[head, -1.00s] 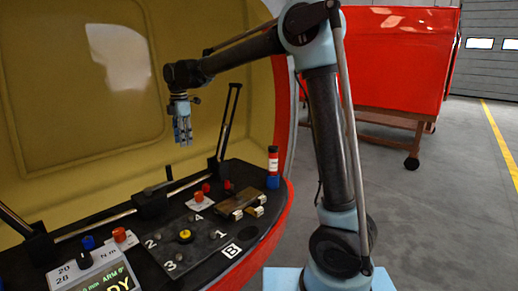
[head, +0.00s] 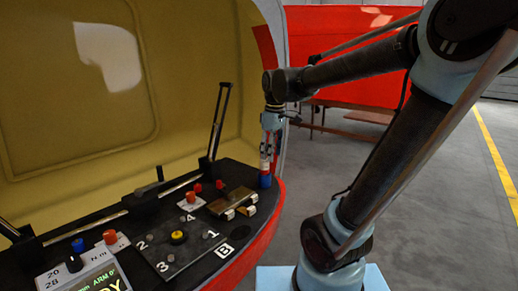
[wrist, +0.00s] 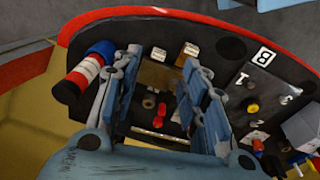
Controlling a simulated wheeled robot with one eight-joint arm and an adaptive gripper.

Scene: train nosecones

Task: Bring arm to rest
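My gripper (head: 267,153) hangs pointing down at the right end of the dark console (head: 195,265). In the head view it overlaps the upper part of a red, white and blue cylinder (head: 265,181). In the wrist view my gripper (wrist: 160,88) has its two blue fingers spread apart with nothing held between them. The same cylinder (wrist: 88,70) lies to the left of the left finger there, outside the gap. My arm reaches in from the right, bent at its joints.
The console carries a numbered plate with a yellow knob (head: 178,237), red buttons (head: 191,197), a brass-coloured block (head: 232,201) and a display box (head: 92,268). An upright lever (head: 217,120) stands behind. A red shell on a wheeled stand (head: 350,60) is farther back. Grey floor lies right.

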